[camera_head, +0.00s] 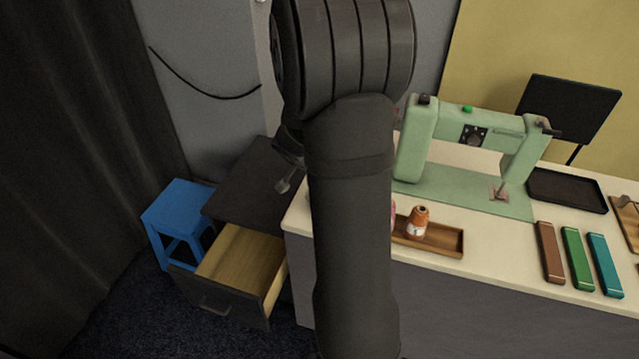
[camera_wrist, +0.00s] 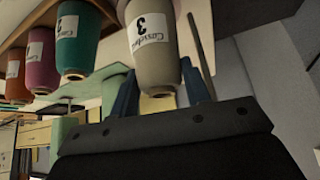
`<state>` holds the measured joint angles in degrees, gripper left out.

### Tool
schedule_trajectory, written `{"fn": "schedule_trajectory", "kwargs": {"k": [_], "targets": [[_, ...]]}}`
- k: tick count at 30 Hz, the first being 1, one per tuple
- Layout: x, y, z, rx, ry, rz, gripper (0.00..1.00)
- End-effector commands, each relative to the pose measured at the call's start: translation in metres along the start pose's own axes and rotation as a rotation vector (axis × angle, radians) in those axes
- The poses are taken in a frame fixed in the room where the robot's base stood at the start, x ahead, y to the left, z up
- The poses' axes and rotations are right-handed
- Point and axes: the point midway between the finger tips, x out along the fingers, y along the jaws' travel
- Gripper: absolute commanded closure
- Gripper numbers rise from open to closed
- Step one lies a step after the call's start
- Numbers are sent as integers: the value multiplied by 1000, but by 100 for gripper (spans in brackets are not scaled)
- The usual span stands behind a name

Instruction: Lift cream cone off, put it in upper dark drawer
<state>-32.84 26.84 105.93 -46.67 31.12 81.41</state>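The cream cone (camera_wrist: 153,50), a beige spool with a white label reading 3, fills the middle of the wrist view, its narrow end toward my gripper. My gripper's two dark blue fingers (camera_wrist: 160,82) lie close on either side of that narrow end. I cannot tell whether they press on it. My arm hides the cone in the head view. The upper dark drawer (camera_head: 238,262) is pulled open from the dark cabinet (camera_head: 262,178) at lower left. Its wooden inside looks empty.
Teal (camera_wrist: 80,40), magenta (camera_wrist: 43,60) and orange (camera_wrist: 17,75) cones stand beside it in a row on a wooden tray (camera_head: 448,240). A green sewing machine (camera_head: 417,140) stands behind the tray. A blue stool (camera_head: 180,210) stands left of the drawer.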

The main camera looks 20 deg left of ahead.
Motion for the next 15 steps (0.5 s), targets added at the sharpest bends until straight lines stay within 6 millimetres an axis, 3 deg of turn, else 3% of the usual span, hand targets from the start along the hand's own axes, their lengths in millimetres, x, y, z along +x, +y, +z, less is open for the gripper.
{"fn": "schedule_trajectory", "kwargs": {"k": [1,3,15], "targets": [[0,0,0,0,0,-1,72],[0,0,0,0,0,-1,83],[-7,-1,-5,1,3,-2,84]]}}
